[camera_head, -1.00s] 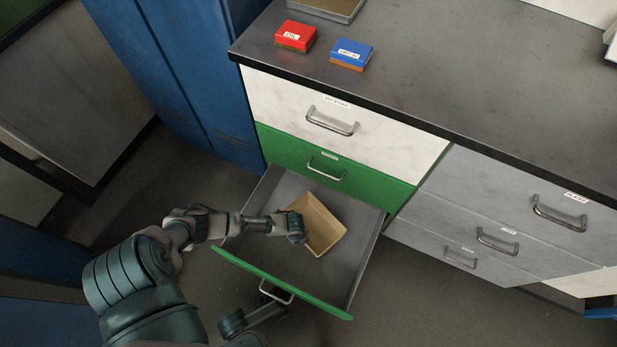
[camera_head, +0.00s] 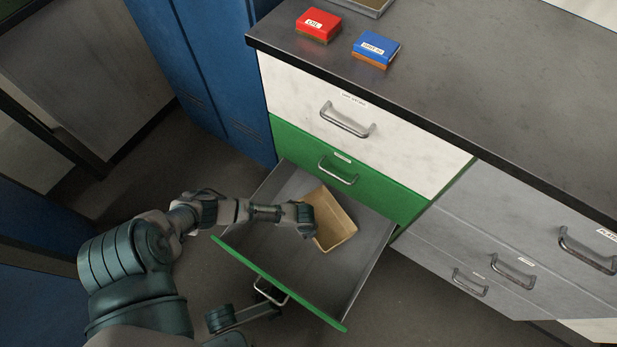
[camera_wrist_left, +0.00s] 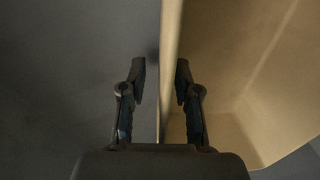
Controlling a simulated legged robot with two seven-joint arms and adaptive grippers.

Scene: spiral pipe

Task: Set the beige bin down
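The beige bin (camera_head: 336,222) is inside the pulled-out green-fronted drawer (camera_head: 288,283), in its rear part near the cabinet. It looks tilted in the picture, and I cannot tell whether its base fully touches the drawer floor. My left gripper (camera_head: 308,228) is at the bin's left wall. In the left wrist view the left gripper (camera_wrist_left: 162,82) has one finger outside the wall and one inside the beige bin (camera_wrist_left: 225,75). A gap shows between the outer finger and the wall.
The drawer's front and left part is clear. A closed green drawer (camera_head: 350,170) and a white drawer (camera_head: 350,125) are above. A red box (camera_head: 318,25) and a blue box (camera_head: 376,49) lie on the grey counter (camera_head: 480,80). A blue locker (camera_head: 215,80) stands at the left.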

